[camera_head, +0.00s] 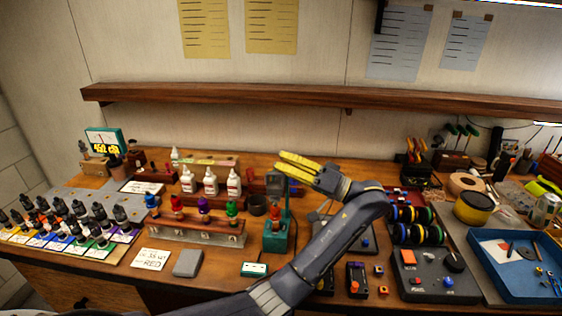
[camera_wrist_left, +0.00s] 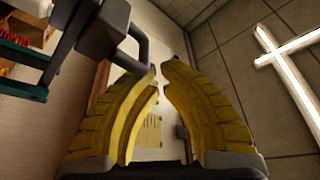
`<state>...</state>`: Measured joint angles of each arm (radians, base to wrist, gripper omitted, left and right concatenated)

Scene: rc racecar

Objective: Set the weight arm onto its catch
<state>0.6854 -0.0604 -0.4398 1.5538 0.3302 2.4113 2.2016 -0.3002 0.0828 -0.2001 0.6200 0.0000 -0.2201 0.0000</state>
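A teal stand (camera_head: 281,236) rises from the bench behind my left forearm, with a grey block (camera_head: 276,184) at its top. I cannot clearly tell the weight arm from its catch. My left gripper (camera_head: 297,166) has yellow fingers and is just above and right of that block. In the left wrist view its fingertips (camera_wrist_left: 160,73) nearly meet, with nothing seen between them. A dark grey block (camera_wrist_left: 103,32) with a grey loop (camera_wrist_left: 146,48) is left of and close to the fingertips; contact cannot be told. My right gripper is out of view.
A rack with coloured-top bottles (camera_head: 205,232) and white bottles (camera_head: 211,182) stands left of the stand. A black control box (camera_head: 430,276), wheels (camera_head: 418,235) and a blue tray (camera_head: 512,262) are at right. A wooden shelf (camera_head: 320,97) crosses the wall above.

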